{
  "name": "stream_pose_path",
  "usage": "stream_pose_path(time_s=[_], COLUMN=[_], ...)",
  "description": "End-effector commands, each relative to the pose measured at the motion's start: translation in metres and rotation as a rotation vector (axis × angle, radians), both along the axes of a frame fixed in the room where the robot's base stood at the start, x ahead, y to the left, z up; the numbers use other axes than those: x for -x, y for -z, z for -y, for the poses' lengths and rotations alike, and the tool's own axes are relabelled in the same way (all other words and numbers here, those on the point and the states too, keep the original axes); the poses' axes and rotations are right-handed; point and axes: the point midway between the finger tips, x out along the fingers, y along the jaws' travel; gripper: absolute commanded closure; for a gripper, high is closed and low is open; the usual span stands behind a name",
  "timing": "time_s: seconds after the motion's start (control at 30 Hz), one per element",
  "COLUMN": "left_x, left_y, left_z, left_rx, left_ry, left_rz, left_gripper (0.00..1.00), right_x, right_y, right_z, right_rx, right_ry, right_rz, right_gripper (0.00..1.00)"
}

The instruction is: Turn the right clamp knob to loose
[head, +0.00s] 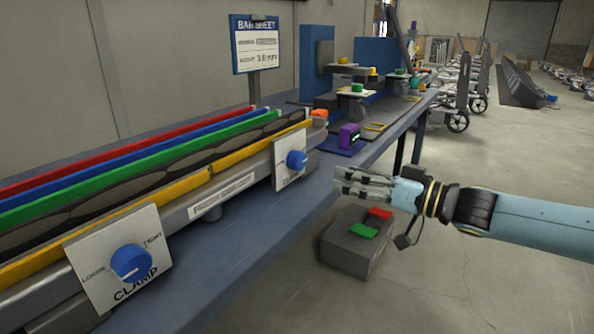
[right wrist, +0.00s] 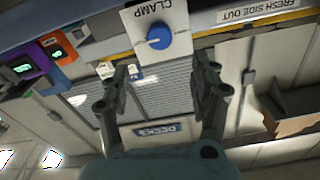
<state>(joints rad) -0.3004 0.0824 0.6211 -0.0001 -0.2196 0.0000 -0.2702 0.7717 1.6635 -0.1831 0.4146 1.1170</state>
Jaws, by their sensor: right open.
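The right clamp knob (head: 297,159) is blue with a white pointer line, on a white plate at the bench's front rail. It also shows in the right wrist view (right wrist: 156,37), beyond the fingertips, with its plate's lettering upside down. Its pointer line lies toward the purple device's side. Its loose and tight words are too small to read. My right gripper (head: 340,180) is open and empty, to the right of the knob and apart from it. Its spread fingers show in the right wrist view (right wrist: 168,72). My left gripper is not in view.
A second blue clamp knob (head: 131,262), marked loose and tight, sits nearer on the same rail. A purple device (head: 348,136) stands on the bench just beyond the right knob. A grey box (head: 345,247) with red and green pads is below my right gripper.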

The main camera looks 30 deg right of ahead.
Motion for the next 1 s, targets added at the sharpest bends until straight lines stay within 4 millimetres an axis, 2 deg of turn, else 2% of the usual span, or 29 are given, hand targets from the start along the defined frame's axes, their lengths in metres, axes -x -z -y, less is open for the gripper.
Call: stream_pose_path(time_s=[0.1,0.2,0.63,0.8,1.0], left_x=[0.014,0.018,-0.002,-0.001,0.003], left_y=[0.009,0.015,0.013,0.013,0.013], left_z=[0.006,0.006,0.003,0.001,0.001], left_rx=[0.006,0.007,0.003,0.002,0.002], left_ry=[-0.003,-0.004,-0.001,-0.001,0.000], left_rz=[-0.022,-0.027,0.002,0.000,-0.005], left_gripper=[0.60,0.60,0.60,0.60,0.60], right_x=[-0.012,-0.026,-0.082,-0.094,-0.096], right_y=[0.001,0.001,-0.002,-0.001,-0.001], right_z=[-0.005,-0.010,-0.033,-0.038,-0.039], right_rx=[0.000,-0.001,-0.004,-0.003,0.000], right_ry=[0.001,0.005,0.006,0.005,0.004], right_rz=[0.004,0.005,0.004,0.002,0.001], right_gripper=[0.38,0.38,0.38,0.38,0.38])
